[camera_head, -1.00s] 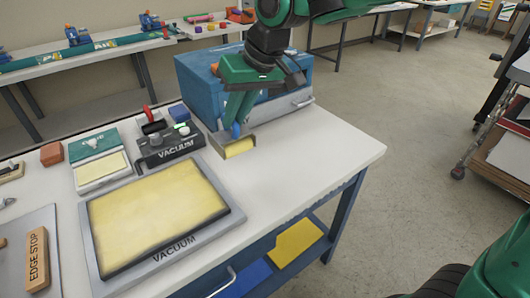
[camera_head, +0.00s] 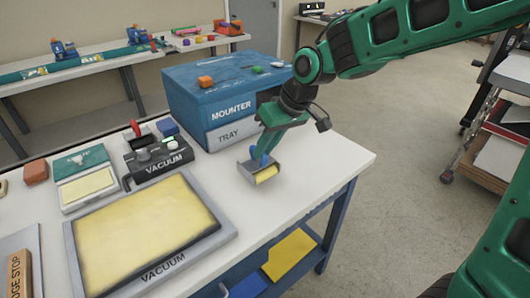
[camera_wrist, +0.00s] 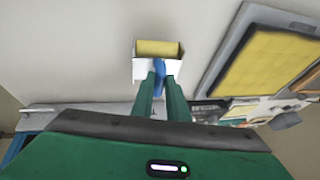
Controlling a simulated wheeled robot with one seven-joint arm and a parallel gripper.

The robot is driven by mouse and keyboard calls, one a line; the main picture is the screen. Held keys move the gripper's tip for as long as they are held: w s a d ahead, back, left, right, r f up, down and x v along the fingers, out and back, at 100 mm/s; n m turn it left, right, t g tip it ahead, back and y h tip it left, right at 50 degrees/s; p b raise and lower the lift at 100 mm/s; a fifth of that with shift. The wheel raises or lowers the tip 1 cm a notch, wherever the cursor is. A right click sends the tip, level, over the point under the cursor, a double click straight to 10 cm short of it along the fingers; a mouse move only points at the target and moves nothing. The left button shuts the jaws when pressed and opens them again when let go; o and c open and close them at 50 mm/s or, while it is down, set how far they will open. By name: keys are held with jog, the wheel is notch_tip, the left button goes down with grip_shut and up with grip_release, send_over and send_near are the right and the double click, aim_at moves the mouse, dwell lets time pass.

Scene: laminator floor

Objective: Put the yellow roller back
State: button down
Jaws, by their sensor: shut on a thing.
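The yellow roller (camera_head: 266,174) sits in a small grey metal frame with a blue handle, low over the white table right of the vacuum pad. It also shows in the wrist view (camera_wrist: 158,47). My gripper (camera_head: 260,156) is shut on the blue handle. In the wrist view my two green fingers (camera_wrist: 160,85) close around the handle, with the roller and its frame beyond their tips. I cannot tell whether the roller touches the table.
The blue mounter (camera_head: 215,95) with its tray front (camera_head: 228,135) stands behind. The yellow vacuum pad (camera_head: 140,232), vacuum control box (camera_head: 158,158) and a teal-lidded pad box (camera_head: 85,178) are at left. White table (camera_head: 325,160) is bare right of the roller.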

jog(key=shift+f, duration=0.9)
jog(key=c, duration=1.7)
grip_release()
jog(key=shift+c, duration=0.2)
jog(key=v, duration=1.2)
